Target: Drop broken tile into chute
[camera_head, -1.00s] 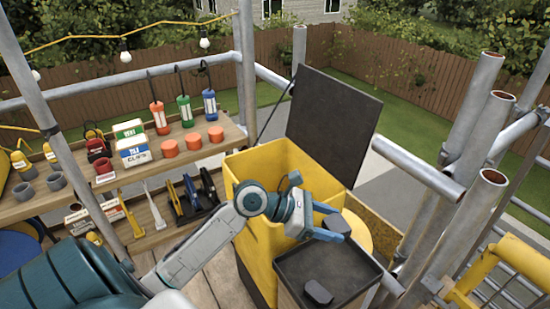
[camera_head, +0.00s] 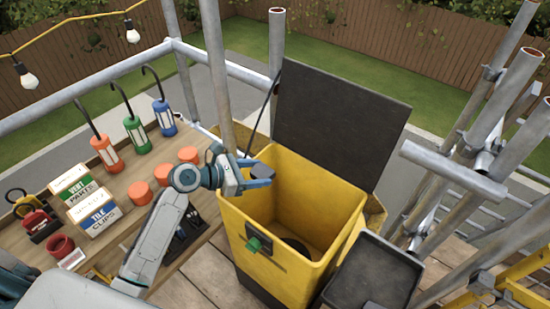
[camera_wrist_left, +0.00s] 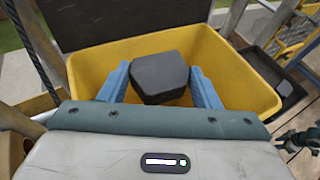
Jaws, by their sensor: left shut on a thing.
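My left gripper (camera_head: 262,178) is shut on a dark grey piece of broken tile (camera_head: 263,172), held over the left side of the open yellow chute bin (camera_head: 252,212). In the left wrist view the tile (camera_wrist_left: 159,76) sits between the two blue fingers, with the yellow bin (camera_wrist_left: 232,70) around and below it. The bin's black lid (camera_head: 335,120) stands open at the back. A round dark shape lies inside the bin, partly in shadow.
A black tray (camera_head: 372,275) with a dark piece (camera_head: 375,306) in it stands right of the bin. A wooden shelf (camera_head: 130,225) with lanterns, boxes and orange pots is at left. Scaffold tubes (camera_head: 470,150) stand at right, and a pole (camera_head: 216,75) rises behind my left gripper.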

